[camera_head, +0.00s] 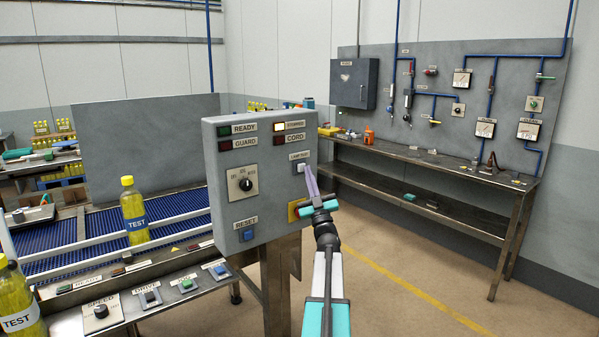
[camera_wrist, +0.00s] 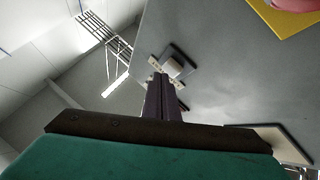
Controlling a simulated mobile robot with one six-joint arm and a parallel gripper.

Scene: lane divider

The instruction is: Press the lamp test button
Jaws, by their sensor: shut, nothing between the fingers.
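The grey control panel (camera_head: 222,190) stands in front of me. The lamp test button (camera_head: 299,168) is a pale square button under a white label at the panel's right side. It shows in the wrist view (camera_wrist: 174,67) as a light block in a dark frame. My gripper (camera_head: 309,172) is shut and empty, its purple-grey fingers pointing at the panel. In the wrist view the fingertips (camera_wrist: 160,82) are just beside and below the button; I cannot tell whether they touch it. The STOPPED lamp (camera_head: 289,126) is lit; READY, GUARD and CORD look dark.
A rotary knob (camera_head: 245,184) and the blue RESET button (camera_head: 246,234) are on the panel's left half. A yellow plate (camera_head: 293,211) sits below the lamp test button, partly behind my gripper; a red part shows on it in the wrist view. A workbench (camera_head: 440,165) stands behind right.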

